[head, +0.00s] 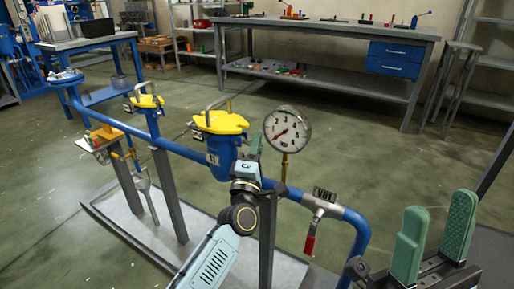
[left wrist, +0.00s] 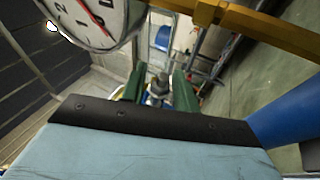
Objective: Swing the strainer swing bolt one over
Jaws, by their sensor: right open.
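The nearer strainer (head: 222,150) is a blue body with a yellow lid (head: 220,122) and a metal handle on top. My left gripper (head: 254,144) is at the right side of this strainer, by the lid's edge; my wrist hides part of the body. In the left wrist view its two green fingers (left wrist: 158,88) stand apart, with a grey bolt-like part (left wrist: 158,86) between them. I cannot tell whether they touch it. Which swing bolt this is cannot be made out. My right gripper (head: 434,232) is open and empty at the lower right.
A round pressure gauge (head: 287,130) stands close right of my left gripper and also shows in the left wrist view (left wrist: 95,15). A valve with a red handle (head: 310,243) and a tag follows on the blue pipe. A second yellow-lidded strainer (head: 146,102) is further left.

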